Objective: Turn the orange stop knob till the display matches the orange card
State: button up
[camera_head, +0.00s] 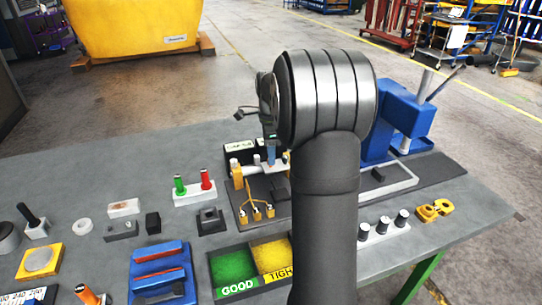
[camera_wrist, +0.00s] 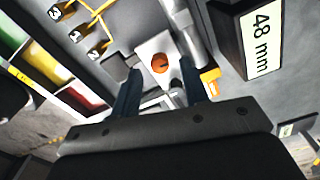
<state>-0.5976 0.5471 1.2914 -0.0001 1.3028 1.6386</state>
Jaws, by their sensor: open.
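The orange stop knob (camera_wrist: 160,63) is a small round knob with a dark mark, on a pale plate (camera_wrist: 150,45) in the wrist view. My gripper (camera_wrist: 160,75) is open, its two dark blue fingers on either side of the knob in that view; I cannot tell how far apart they are in depth. In the head view my gripper (camera_head: 271,155) points down at the fixture, and the knob is hidden. A black-framed white sign (camera_wrist: 262,38) reads "48 mm"; I cannot tell whether it is the display or the card. No orange card shows clearly.
Green and yellow bins (camera_head: 232,265) lie in front. A blue press (camera_head: 402,115) stands to the right, partly behind my arm. Green and red handled gauges (camera_head: 195,187) stand to the left.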

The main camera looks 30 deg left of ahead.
jog(key=shift+f, duration=0.9)
grip_shut()
